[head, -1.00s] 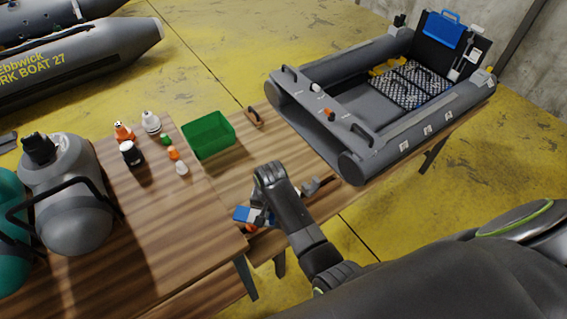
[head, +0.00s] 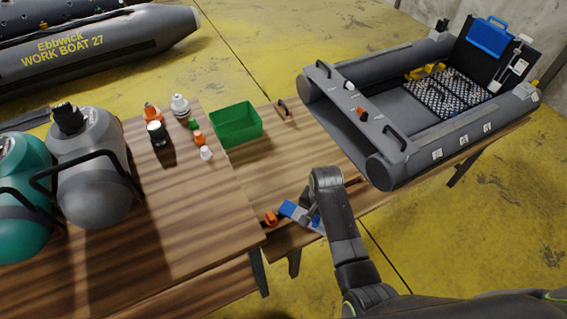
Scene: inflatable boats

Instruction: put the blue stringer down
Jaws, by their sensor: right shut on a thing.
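The blue stringer (head: 288,208) is a small blue piece at the front of the lower wooden table (head: 262,173). My right gripper (head: 312,216) is shut on it, and the wrist hides part of the piece and the fingers. I cannot tell whether the stringer touches the tabletop. My left gripper is not in view.
An orange piece (head: 271,218) lies just left of the stringer. A green bin (head: 236,124), small bottles (head: 157,133) and a grey tank (head: 92,165) stand to the left. A grey inflatable boat (head: 400,165) occupies the right. Bare wood lies between bin and wrist.

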